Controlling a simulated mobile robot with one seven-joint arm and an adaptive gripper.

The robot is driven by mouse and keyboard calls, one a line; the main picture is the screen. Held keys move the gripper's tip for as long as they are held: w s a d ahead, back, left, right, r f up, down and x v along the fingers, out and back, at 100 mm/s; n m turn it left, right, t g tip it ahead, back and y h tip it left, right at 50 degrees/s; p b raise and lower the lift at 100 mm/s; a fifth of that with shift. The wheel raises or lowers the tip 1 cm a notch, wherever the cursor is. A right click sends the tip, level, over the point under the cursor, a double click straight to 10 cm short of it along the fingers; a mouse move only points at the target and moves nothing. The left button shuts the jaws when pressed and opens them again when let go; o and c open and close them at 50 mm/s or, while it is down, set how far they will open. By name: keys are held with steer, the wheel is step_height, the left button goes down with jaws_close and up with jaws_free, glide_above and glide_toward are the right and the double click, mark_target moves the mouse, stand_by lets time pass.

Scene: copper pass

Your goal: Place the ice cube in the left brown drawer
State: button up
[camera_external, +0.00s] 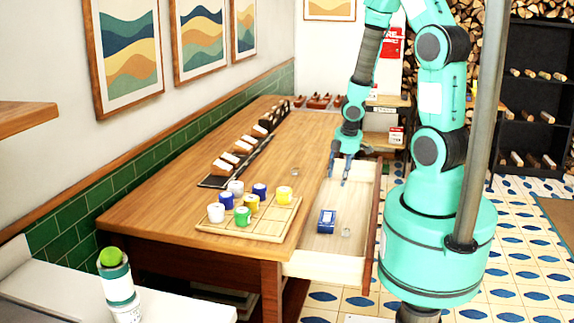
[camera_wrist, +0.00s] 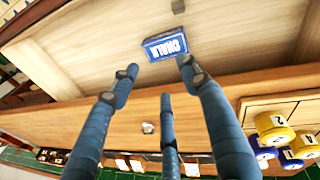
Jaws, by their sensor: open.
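A drawer (camera_external: 360,195) with a brown wooden front stands pulled out of the wooden table; its pale interior fills the upper wrist view (camera_wrist: 75,45). A small clear cube (camera_external: 346,233) lies in it beside a blue chalk box (camera_external: 326,222); both also show in the wrist view, the cube (camera_wrist: 178,6) partly at the top edge, the box (camera_wrist: 166,45) below it. Another small clear cube (camera_external: 295,172) lies on the tabletop, also in the wrist view (camera_wrist: 147,127). I cannot tell which is the ice cube. My gripper (camera_external: 340,170) is open and empty above the drawer's far part.
A wooden board (camera_external: 215,222) with several coloured cups stands at the table's near end. A dark tray (camera_external: 215,181) with wooden-topped pieces lies along the wall side. The tabletop (camera_external: 300,140) around the second clear cube is free.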

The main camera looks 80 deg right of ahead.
steer(key=w+a+r+m+t+h, duration=0.1)
steer(key=w+a+r, duration=0.15)
steer(key=r, duration=0.45)
steer(key=w+a+r+m, duration=0.1)
steer(key=w+a+r, duration=0.1)
steer(key=a+r, duration=0.35)
steer(key=w+a+r+m+t+h, duration=0.1)
steer(key=w+r, duration=0.1)
steer(key=r, duration=0.7)
steer(key=s+a+r+m+t+y, duration=0.1)
steer(key=s+a+r, duration=0.3)
steer(key=a+r, duration=0.4)
steer(key=s+a+r+m+t+y, duration=0.1)
steer(key=s+a+r+y, duration=0.2)
steer(key=a+r, duration=0.5)
steer(key=a, duration=0.4)
steer(key=shift+s+a+r, duration=0.3)
steer(key=shift+s+a, duration=0.05)
steer(key=shift+a, duration=0.05)
steer(key=shift+f, duration=0.1)
step_height(320, 180, down, 2)
steer(key=shift+f+b, duration=0.15)
steer(key=shift+b, duration=1.05)
